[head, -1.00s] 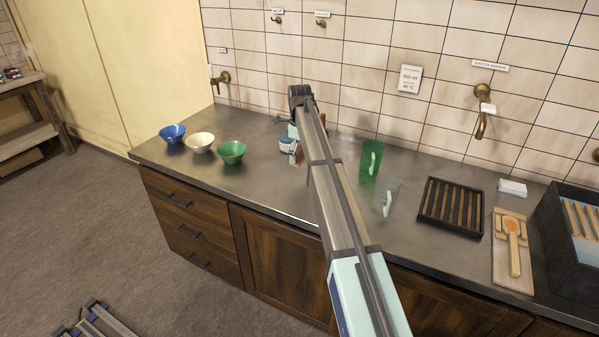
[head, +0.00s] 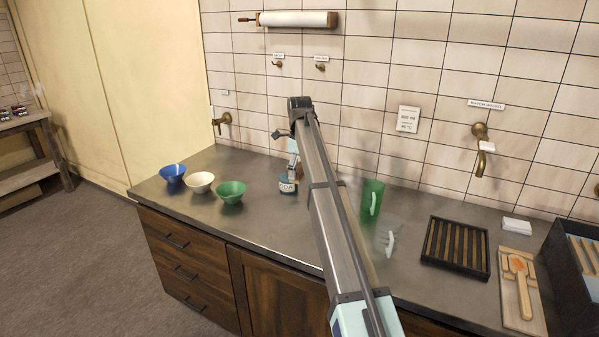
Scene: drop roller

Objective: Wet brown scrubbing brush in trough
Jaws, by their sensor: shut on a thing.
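My gripper (head: 293,166) is small and partly hidden behind my arm, just above and beside a blue jar with a white label (head: 286,185) on the counter. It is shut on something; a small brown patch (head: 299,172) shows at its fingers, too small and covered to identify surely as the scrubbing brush. A dark, deep box (head: 566,285) at the right edge, with bluish content and wooden slats inside, looks like the trough. It is cut off by the frame.
Three bowls, blue (head: 173,173), cream (head: 200,182) and green (head: 231,192), stand left. A green cup (head: 372,197), clear cup (head: 389,237), slatted black tray (head: 457,248) and wooden board (head: 508,310) with a wooden tool stand right. Brass taps (head: 481,149) jut from the wall.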

